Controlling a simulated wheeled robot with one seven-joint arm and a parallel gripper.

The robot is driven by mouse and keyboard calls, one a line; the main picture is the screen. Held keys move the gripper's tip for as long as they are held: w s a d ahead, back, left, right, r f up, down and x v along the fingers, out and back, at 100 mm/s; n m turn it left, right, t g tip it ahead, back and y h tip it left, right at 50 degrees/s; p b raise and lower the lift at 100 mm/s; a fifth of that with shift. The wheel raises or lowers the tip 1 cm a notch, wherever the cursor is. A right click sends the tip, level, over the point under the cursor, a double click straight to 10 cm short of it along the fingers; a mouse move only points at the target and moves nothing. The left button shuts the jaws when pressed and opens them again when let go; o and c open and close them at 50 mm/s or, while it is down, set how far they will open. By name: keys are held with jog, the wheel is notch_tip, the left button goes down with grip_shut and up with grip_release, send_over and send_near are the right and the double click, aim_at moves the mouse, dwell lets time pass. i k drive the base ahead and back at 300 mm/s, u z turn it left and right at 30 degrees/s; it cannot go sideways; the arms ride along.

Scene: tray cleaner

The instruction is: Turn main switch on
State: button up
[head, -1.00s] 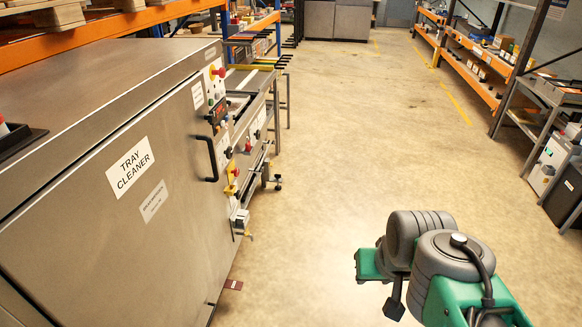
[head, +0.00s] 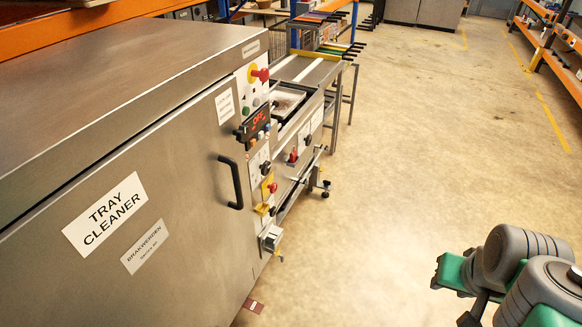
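The tray cleaner (head: 185,165) is a large steel cabinet filling the left of the head view. Its control strip is on the far right end of its front. A red knob on a yellow plate (head: 269,187) sits low on the strip. A red mushroom button on yellow (head: 260,74) is at the top. A red handle on a white panel (head: 293,155) is farther back. I cannot tell which is the main switch. A small display (head: 258,121) shows red characters, seemingly "OFF". My grey and green arm is at lower right, apart from the machine. My gripper is not clearly in view.
A black door handle (head: 232,182) sticks out from the cabinet front. A small grey box (head: 271,238) protrudes below the controls. A conveyor (head: 305,68) stands behind. The floor (head: 400,150) right of the machine is clear. Shelving (head: 552,45) lines the far right.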

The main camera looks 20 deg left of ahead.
aim_at(273, 187)
jog(key=i, duration=2)
jog(key=u, duration=3.45)
